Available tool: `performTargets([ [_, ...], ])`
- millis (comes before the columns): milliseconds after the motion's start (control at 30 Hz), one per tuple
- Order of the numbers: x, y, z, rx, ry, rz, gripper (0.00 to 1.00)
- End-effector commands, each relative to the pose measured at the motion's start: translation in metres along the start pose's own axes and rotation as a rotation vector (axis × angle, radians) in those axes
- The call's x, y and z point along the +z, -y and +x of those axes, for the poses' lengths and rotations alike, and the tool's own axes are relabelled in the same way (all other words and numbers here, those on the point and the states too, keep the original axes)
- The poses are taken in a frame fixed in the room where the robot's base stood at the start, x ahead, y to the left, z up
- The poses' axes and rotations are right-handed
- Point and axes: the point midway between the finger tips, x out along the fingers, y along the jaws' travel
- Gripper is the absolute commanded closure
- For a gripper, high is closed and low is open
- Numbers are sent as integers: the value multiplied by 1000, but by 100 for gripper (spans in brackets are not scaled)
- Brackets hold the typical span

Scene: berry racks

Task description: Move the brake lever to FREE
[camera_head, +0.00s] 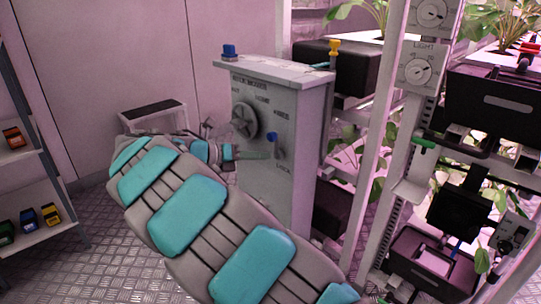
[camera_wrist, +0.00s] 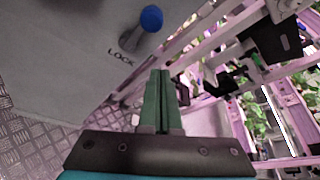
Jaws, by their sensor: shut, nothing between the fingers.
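The brake lever has a blue ball knob (camera_head: 271,137) and sits on the right part of the grey cabinet's front (camera_head: 262,195). A LOCK label is just below it. In the wrist view the blue knob (camera_wrist: 151,18) is at the top centre, on a grey stem running down-left to beside the word LOCK. I cannot read a FREE label. My gripper (camera_head: 268,155) has its green fingers shut and empty, just below and left of the knob in the head view. In the wrist view the fingertips (camera_wrist: 161,73) are below the knob, apart from it.
A round dial (camera_head: 243,121) is on the cabinet left of the lever. A blue knob (camera_head: 229,51) stands on the cabinet top. Plant racks with a white post (camera_head: 377,140) are close on the right. A step stool (camera_head: 153,110) is behind my arm. Floor shows at lower left.

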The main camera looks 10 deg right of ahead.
Motion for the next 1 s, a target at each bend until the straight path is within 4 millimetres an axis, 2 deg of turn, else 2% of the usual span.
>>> performTargets([
  [100, -1, -5, -21, 2, 3, 1, 100],
  [200, -1, -8, -34, 1, 3, -1, 100],
  [467, -2, -9, -48, -1, 1, 0, 100],
  [733, -2, -9, -48, -1, 0, 0, 100],
  [833, -3, -3, -43, -6, -12, 22, 100],
  [933, -6, 18, -27, -22, -58, 101, 100],
  [1000, -13, 39, -10, -38, -111, 197, 100],
])
